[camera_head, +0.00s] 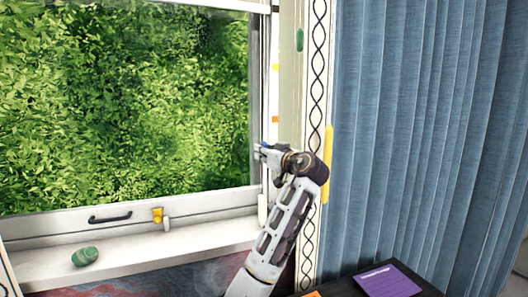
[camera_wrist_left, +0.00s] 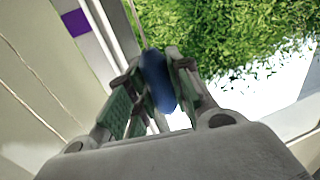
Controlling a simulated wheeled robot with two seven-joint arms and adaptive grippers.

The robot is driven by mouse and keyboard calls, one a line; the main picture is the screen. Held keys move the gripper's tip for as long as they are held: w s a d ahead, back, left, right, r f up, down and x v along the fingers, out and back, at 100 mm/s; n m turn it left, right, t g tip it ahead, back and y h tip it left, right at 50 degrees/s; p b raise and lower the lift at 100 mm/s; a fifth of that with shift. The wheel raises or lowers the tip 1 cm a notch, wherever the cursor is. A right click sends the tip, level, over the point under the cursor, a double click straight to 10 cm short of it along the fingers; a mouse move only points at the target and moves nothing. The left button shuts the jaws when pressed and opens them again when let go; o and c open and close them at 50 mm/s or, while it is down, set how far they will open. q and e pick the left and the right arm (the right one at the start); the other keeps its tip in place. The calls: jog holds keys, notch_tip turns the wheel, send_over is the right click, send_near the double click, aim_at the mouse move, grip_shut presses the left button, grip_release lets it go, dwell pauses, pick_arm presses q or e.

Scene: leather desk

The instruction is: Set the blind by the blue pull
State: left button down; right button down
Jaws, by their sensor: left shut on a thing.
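My left gripper (camera_head: 259,151) is at the right edge of the window, in front of the frame. It is shut on the blue pull (camera_wrist_left: 157,80), which sits between its fingers in the left wrist view. In the head view only a little of the blue pull (camera_head: 265,145) shows at the fingertips. The left gripper's fingers (camera_wrist_left: 158,92) stand on both sides of the pull. The blind itself is not clearly seen in either view. My right gripper is not in view.
A blue curtain (camera_head: 410,120) hangs at the right. A green stone (camera_head: 85,257) lies on the sill (camera_head: 140,257). A yellow latch (camera_head: 157,215) and a black handle (camera_head: 110,218) are on the window's lower frame. A purple card (camera_head: 388,281) lies at lower right.

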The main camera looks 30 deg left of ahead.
pick_arm(q)
jog(key=shift+f, duration=0.15)
jog(key=c, duration=1.3)
grip_release()
jog(key=shift+d, duration=0.15)
jog(key=shift+v, duration=5.9)
